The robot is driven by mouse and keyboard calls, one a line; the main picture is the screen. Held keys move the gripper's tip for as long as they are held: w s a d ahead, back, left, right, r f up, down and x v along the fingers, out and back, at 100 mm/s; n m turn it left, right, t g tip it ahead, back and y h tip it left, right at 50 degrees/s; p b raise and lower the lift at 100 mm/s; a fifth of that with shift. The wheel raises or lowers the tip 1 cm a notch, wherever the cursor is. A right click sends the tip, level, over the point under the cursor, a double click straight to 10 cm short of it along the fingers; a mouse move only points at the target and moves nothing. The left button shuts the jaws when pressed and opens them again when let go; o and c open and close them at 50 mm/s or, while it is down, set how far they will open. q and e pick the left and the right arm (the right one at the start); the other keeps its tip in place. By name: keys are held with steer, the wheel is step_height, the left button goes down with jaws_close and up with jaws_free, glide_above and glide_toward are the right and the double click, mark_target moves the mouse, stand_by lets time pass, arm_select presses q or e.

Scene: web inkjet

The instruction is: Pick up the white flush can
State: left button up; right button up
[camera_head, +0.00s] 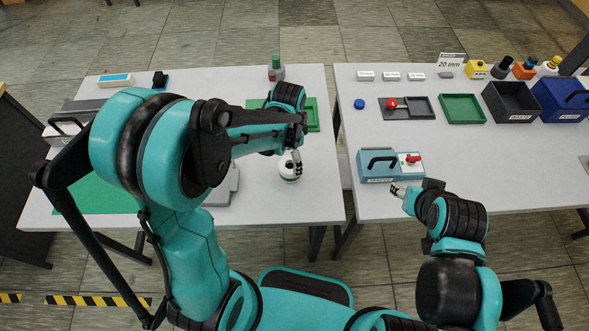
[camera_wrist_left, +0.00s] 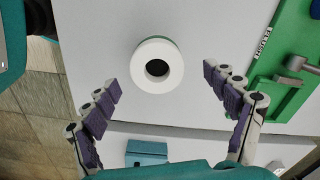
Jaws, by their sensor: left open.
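The white flush can (camera_head: 289,172) stands on the left table near its right edge, with a dark opening on top and a green band. In the left wrist view the can (camera_wrist_left: 148,78) shows from above as a white ring around a dark hole. My left gripper (camera_head: 297,160) is at the can in the head view and partly covers it. In the left wrist view its fingers (camera_wrist_left: 162,80) are spread wide on either side of the can, with gaps on both sides. My right gripper (camera_head: 396,190) is over the front of the right table, away from the can, its fingers seen too small to judge.
A green tray (camera_head: 313,124) labelled FLUSH in the left wrist view (camera_wrist_left: 284,45) lies behind the can, with a green-topped bottle (camera_head: 276,70) behind. A teal box with a red knob (camera_head: 390,166) stands on the right table. A narrow gap separates the tables.

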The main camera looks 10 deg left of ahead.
mark_target(290, 168)
arm_select(q)
step_height(290, 168, down, 5)
steer(key=shift+s+d+f+b, duration=0.1)
steer(key=shift+s+b, duration=0.05)
steer(key=shift+b, duration=0.75)
steer(key=c, duration=1.5)
steer(key=shift+c, duration=0.2)
steer(key=shift+r, duration=0.2)
